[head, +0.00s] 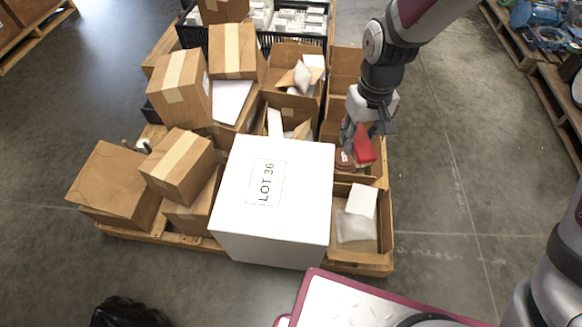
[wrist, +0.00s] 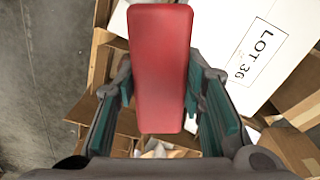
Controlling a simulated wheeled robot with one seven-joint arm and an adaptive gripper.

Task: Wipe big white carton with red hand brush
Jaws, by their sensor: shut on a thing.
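The big white carton (head: 302,215) marked LOT 36 stands at the front middle of the pallet in the head view. It also fills the upper right of the wrist view (wrist: 222,30). My gripper (head: 358,140) is shut on the red hand brush (head: 364,150), just right of the carton's back right corner. In the wrist view the red brush (wrist: 160,60) sits between my two fingers, its flat red face toward the camera. The brush's bristles are hidden there. I cannot tell from these views whether the brush touches the carton.
Brown cartons (head: 180,165) crowd the pallet left of and behind the white carton. An open box (head: 386,225) with white packing stands to its right. A black crate (head: 190,32) is at the back. Bare floor (head: 440,130) lies right of the pallet.

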